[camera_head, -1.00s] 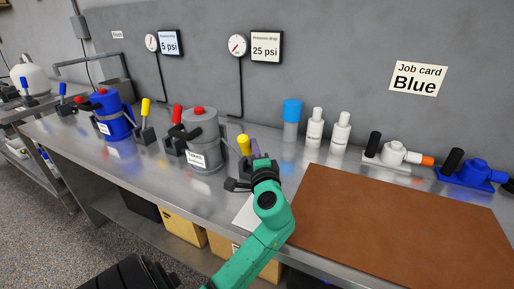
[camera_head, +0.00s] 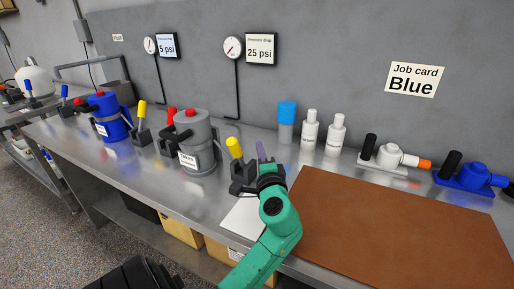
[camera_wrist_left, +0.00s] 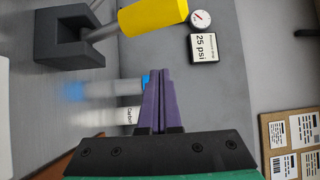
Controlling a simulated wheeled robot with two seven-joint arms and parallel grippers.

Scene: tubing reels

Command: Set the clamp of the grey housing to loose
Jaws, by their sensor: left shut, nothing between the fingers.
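The grey housing (camera_head: 199,155) stands on the steel bench with a red cap on top and a white label on its front. A dark clamp part (camera_head: 171,141) sits at its left side. To its right is a lever with a yellow handle (camera_head: 235,148) on a dark base (camera_head: 243,170), the handle leaning up and left. My left gripper (camera_head: 262,153) is just right of this lever, its purple fingers shut and empty. In the left wrist view, the fingers (camera_wrist_left: 160,100) are together, apart from the yellow handle (camera_wrist_left: 150,14). My right gripper is not in view.
Bottles (camera_head: 311,128) stand behind my gripper. A brown mat (camera_head: 400,235) fills the right; a white sheet (camera_head: 242,217) lies near the front edge.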

